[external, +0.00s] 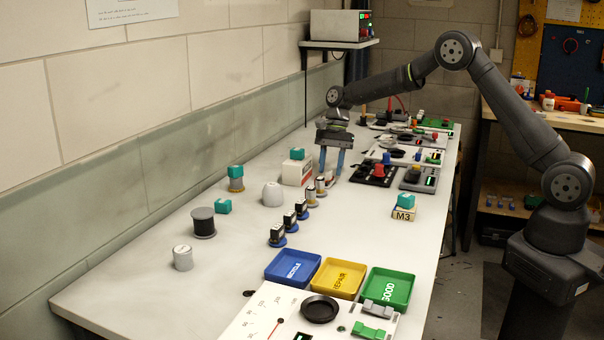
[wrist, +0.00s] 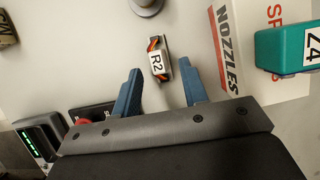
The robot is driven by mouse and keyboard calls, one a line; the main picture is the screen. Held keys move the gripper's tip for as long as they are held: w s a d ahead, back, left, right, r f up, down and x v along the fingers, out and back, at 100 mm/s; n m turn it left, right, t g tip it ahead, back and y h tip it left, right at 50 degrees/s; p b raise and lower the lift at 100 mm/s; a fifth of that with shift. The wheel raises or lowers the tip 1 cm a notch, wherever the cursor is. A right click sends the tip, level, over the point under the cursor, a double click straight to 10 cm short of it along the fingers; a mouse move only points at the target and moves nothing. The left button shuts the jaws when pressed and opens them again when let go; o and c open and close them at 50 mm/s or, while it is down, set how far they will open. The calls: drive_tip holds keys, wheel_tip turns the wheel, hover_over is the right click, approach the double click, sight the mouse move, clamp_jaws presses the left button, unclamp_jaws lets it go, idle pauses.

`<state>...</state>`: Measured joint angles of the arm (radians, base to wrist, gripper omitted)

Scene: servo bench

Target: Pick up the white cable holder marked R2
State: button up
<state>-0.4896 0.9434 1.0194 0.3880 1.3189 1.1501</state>
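The white cable holder marked R2 (wrist: 157,62) lies on the bench in the wrist view, with orange and dark cable pieces showing at its edges. My gripper (wrist: 160,68) is open, with one blue finger on each side of the holder and a visible gap to each. In the external view my gripper (external: 331,168) points down over the bench, beside the white box and a row of small upright parts. The holder is too small there to make out surely, and its height relative to my fingertips is unclear.
A device with a green display (wrist: 38,140) is at lower left. Blue (external: 293,267), yellow (external: 338,277) and green (external: 386,289) trays stand at the bench front.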

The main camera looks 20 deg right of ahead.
drive_tip(key=shift+x, duration=1.05)
clamp_jaws()
drive_tip(key=shift+r, duration=0.1)
